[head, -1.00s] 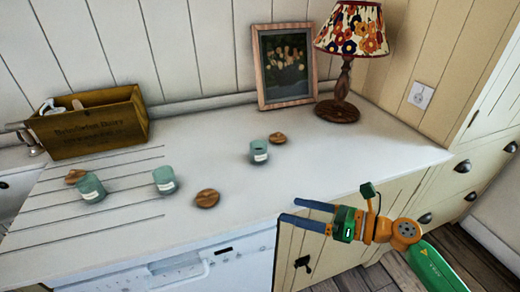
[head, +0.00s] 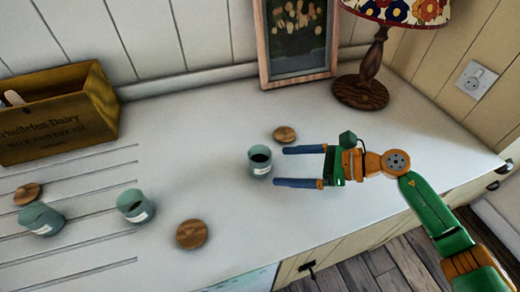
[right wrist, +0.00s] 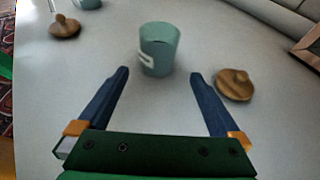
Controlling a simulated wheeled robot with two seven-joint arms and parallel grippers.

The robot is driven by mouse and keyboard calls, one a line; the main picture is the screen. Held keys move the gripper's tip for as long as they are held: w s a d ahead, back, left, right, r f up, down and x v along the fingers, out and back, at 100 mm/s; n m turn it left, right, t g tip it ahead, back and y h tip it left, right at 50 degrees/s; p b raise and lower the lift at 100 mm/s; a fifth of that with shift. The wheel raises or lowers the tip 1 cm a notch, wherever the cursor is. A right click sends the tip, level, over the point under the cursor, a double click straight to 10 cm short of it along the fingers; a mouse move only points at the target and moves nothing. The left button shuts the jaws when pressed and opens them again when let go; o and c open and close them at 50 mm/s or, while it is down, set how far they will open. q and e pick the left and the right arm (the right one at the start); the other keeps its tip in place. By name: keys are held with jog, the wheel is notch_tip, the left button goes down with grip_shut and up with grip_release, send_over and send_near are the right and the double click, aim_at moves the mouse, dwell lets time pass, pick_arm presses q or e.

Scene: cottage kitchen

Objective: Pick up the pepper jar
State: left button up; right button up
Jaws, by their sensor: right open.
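Three open teal jars with white labels stand upright on the white counter; their label text is too small to read. The nearest one, a jar with dark contents (head: 260,161), may be the pepper jar, but I cannot confirm it. It also shows in the right wrist view (right wrist: 159,50). My right gripper (head: 280,167) is open, its blue fingers pointing at this jar from the right. In the right wrist view the jar is just beyond and between the fingertips, apart from them. The other jars (head: 135,206) (head: 41,219) stand to the left. My left gripper is out of view.
Wooden lids lie behind the near jar (head: 285,134), at the counter's front (head: 192,234) and at left (head: 27,194). A wooden crate (head: 60,115), picture frame (head: 297,70) and lamp (head: 361,92) stand at the back. The counter right of the jar is largely clear.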

aim_at(271, 167)
jog(key=x, duration=0.1)
jog(key=p+x, duration=0.1)
jog(key=x, duration=0.2)
jog(key=shift+s+a+r+p, duration=0.1)
jog(key=shift+s+a+p, duration=0.2)
jog(key=shift+a+p, duration=0.1)
jog(key=shift+w+a+f, duration=0.1)
jog(key=shift+w+f, duration=0.2)
jog(key=shift+s+r, duration=0.1)
jog(key=shift+s, duration=0.05)
jog(key=c, duration=1.5)
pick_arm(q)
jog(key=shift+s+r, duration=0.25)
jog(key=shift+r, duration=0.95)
